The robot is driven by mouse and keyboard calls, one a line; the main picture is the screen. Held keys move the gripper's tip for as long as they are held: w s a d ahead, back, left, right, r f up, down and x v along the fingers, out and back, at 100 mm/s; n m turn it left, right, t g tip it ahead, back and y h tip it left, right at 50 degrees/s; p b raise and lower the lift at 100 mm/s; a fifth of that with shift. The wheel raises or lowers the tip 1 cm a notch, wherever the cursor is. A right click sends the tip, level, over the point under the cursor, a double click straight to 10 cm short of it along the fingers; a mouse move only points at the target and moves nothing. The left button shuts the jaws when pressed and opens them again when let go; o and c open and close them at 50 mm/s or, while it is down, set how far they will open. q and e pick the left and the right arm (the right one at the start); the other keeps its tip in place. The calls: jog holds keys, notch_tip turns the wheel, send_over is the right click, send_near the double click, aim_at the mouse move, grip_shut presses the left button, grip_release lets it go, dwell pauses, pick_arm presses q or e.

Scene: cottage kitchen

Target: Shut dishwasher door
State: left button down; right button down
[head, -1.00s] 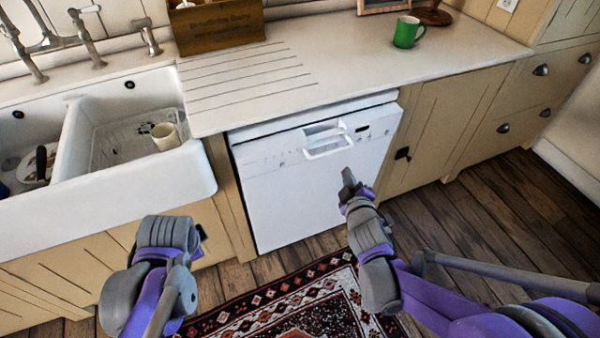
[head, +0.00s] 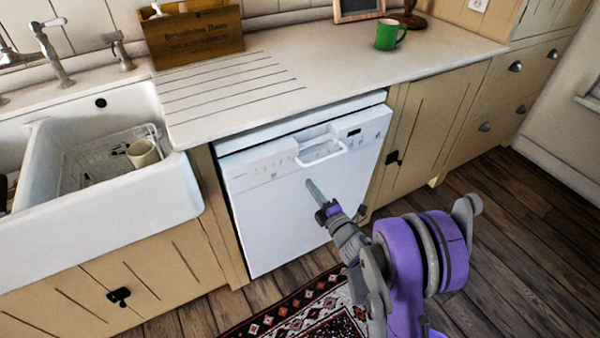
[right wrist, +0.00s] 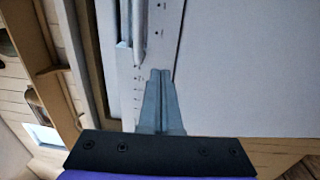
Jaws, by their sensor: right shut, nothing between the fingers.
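The white dishwasher door (head: 287,215) stands upright or nearly so under the worktop. A pale strip shows along its top edge, and I cannot tell whether the door is flush. Its handle (head: 322,156) and control panel are near the top. My right gripper (head: 312,186) is shut and empty, with its fingertips in front of the door just below the handle; I cannot tell whether they touch. In the right wrist view the shut fingers (right wrist: 160,90) point along the panel (right wrist: 225,65). My left gripper is not in view.
A white double sink (head: 110,190) is to the left. The worktop (head: 330,70) holds a wooden box (head: 195,38) and a green mug (head: 388,36). Cabinets (head: 430,120) stand right. A patterned rug (head: 310,312) lies on the clear wooden floor (head: 500,240).

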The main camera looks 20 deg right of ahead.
aim_at(296, 165)
jog(key=w, duration=0.7)
jog(key=shift+a+r+b, duration=0.25)
jog(key=shift+a+b, duration=0.05)
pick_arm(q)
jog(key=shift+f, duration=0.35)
